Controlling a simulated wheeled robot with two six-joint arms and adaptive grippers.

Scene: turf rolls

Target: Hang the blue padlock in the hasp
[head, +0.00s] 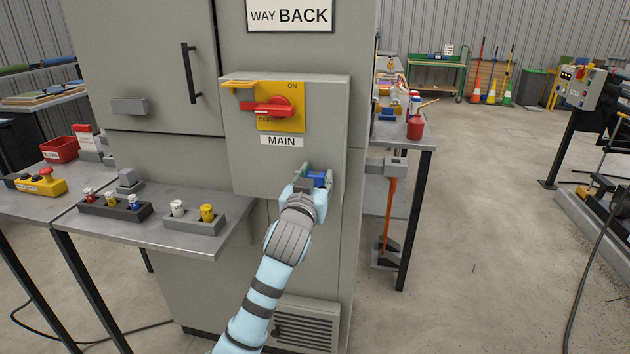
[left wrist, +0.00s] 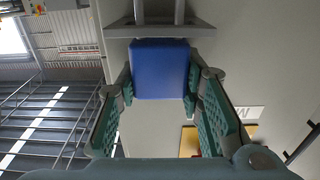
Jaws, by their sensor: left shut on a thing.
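In the head view my left gripper (head: 314,177) is at the lower right front of the grey switch box (head: 245,160). It is shut on the blue padlock (head: 317,180), which is mostly covered by the fingers there. In the left wrist view the blue padlock body (left wrist: 160,68) sits between both finger pads. Two metal rods (left wrist: 180,12) show beyond it, and a grey bar (left wrist: 160,30) lies between the body and the visible rods. I cannot tell whether the rods pass through this bar, or which part is the hasp. My right gripper is not in view.
A red switch handle (head: 270,107) is on a yellow plate (head: 290,123) on the box. A metal table (head: 150,235) at left carries trays with small coloured items. A bench (head: 425,143) stands behind at right.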

